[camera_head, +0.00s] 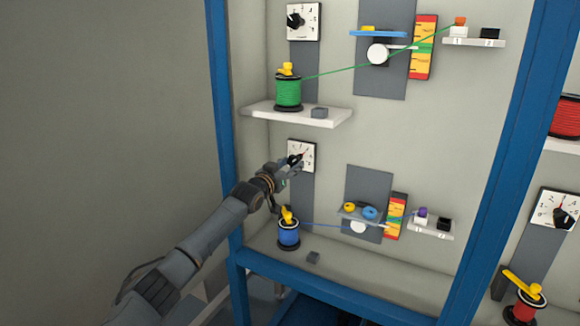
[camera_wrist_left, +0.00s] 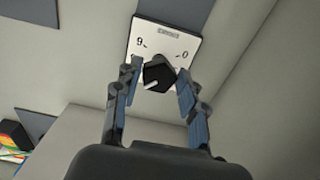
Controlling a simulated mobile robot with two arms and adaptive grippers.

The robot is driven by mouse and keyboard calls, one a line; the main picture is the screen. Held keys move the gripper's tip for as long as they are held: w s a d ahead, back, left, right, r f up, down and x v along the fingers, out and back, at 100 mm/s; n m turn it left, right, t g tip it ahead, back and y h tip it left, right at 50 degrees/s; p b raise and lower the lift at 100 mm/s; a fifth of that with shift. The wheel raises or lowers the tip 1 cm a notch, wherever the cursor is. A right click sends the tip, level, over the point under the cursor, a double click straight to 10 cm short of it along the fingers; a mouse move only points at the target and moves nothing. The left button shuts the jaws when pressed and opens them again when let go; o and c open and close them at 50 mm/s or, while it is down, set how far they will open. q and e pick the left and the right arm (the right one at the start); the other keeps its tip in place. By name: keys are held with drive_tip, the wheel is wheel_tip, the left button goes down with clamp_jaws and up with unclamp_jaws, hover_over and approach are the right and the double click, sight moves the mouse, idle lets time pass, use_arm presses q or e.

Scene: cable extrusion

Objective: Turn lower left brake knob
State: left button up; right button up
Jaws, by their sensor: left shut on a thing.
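The lower left brake knob (camera_wrist_left: 157,76) is black with a white pointer mark. It sits on a white dial plate (camera_head: 308,152) with printed numbers, fixed to a grey panel. My left gripper (camera_head: 294,161) reaches in from the left to this dial. In the left wrist view the gripper's two fingers (camera_wrist_left: 158,82) stand on either side of the knob and are shut on it. The pointer mark points down and to the left in that view. In the head view the gripper hides much of the knob. My right gripper is not in view.
A blue spool (camera_head: 289,233) with a yellow lever stands below the dial. A white shelf (camera_head: 330,117) with a green spool (camera_head: 288,95) is above it. Blue posts (camera_head: 222,120) frame the cabinet. Another dial (camera_head: 553,208) is at the right.

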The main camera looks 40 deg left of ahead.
use_arm(q)
drive_tip(key=shift+m, duration=0.3)
drive_tip(key=m+p, duration=0.1)
drive_tip(key=m, duration=0.2)
drive_tip(key=shift+a, duration=0.1)
drive_tip(key=shift+m+p, duration=0.5)
drive_tip(key=shift+m, duration=1.3)
drive_tip(key=o, duration=1.1)
drive_tip(key=shift+s, duration=0.1)
